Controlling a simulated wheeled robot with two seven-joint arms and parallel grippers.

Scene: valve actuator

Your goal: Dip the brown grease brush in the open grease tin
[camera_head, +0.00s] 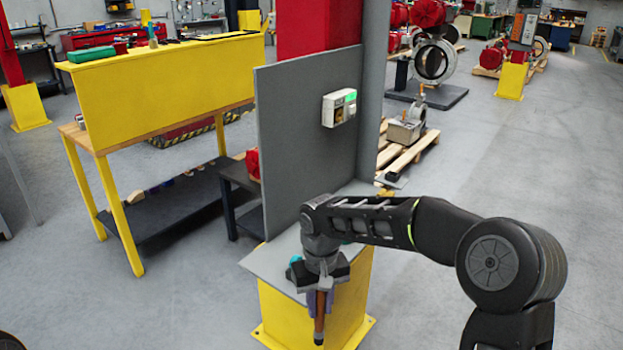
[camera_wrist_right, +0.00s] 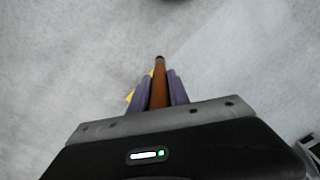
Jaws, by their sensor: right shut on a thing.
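The brown grease brush (camera_head: 320,308) hangs tip-down from my right gripper (camera_head: 320,298), in front of the small shelf on the yellow post. In the right wrist view the brush's brown handle with its dark end (camera_wrist_right: 159,85) sits between the purple fingers of the right gripper (camera_wrist_right: 159,88). The gripper is shut on it. Bare floor shows beyond the brush end in that view. I cannot make out the open grease tin; the gripper and arm cover part of the shelf. My left gripper is not in view.
A grey shelf (camera_head: 262,262) tops a yellow post base (camera_head: 285,318). A yellow-sided workbench (camera_head: 160,90) stands at left. The floor on the right is open.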

